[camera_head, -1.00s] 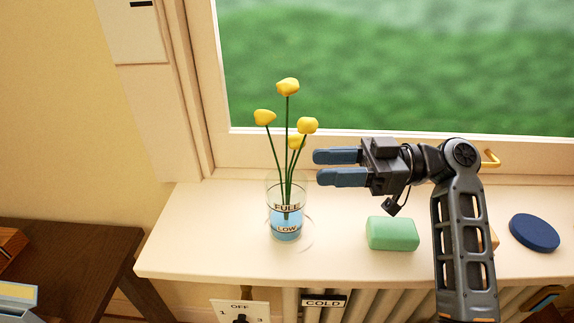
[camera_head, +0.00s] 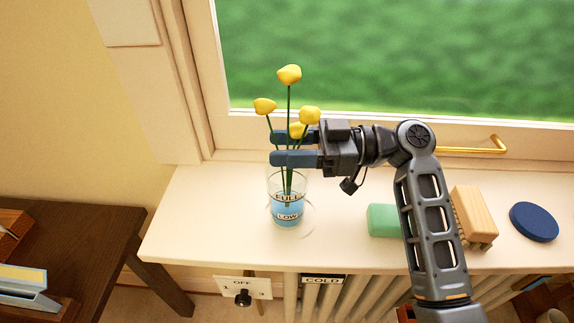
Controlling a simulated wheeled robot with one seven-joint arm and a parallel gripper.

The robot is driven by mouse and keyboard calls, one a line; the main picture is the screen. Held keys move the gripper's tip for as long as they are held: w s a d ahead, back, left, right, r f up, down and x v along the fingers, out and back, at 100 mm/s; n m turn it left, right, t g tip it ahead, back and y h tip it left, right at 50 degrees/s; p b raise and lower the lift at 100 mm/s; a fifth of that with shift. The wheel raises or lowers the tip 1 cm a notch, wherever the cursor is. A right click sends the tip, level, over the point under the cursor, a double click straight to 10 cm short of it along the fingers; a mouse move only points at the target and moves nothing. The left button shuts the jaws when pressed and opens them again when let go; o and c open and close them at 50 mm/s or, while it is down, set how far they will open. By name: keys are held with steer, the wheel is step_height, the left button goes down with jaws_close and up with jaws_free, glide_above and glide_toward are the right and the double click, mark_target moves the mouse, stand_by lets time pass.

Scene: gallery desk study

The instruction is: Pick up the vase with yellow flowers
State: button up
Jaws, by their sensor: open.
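The glass vase (camera_head: 287,213) stands upright on the windowsill, marked FULL and LOW, with blue water in its lower part. Several yellow flowers (camera_head: 289,74) on green stems rise out of it. My gripper (camera_head: 275,147) is open and points left, at the height of the stems above the vase rim in the picture. Its two blue fingers overlap the stems in view. I cannot tell whether the stems are between the fingers or touching them. The fingers do not hold the glass.
On the windowsill (camera_head: 180,231), a green block (camera_head: 382,220), a wooden brush (camera_head: 474,212) and a dark blue disc (camera_head: 534,222) lie to the right. The window frame (camera_head: 230,160) rises behind the vase. A dark wooden table (camera_head: 95,240) is at left. The sill left of the vase is clear.

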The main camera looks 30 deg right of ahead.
steer(key=shift+a, duration=0.1)
steer(key=shift+c, duration=0.2)
jaws_close()
stand_by(0.4)
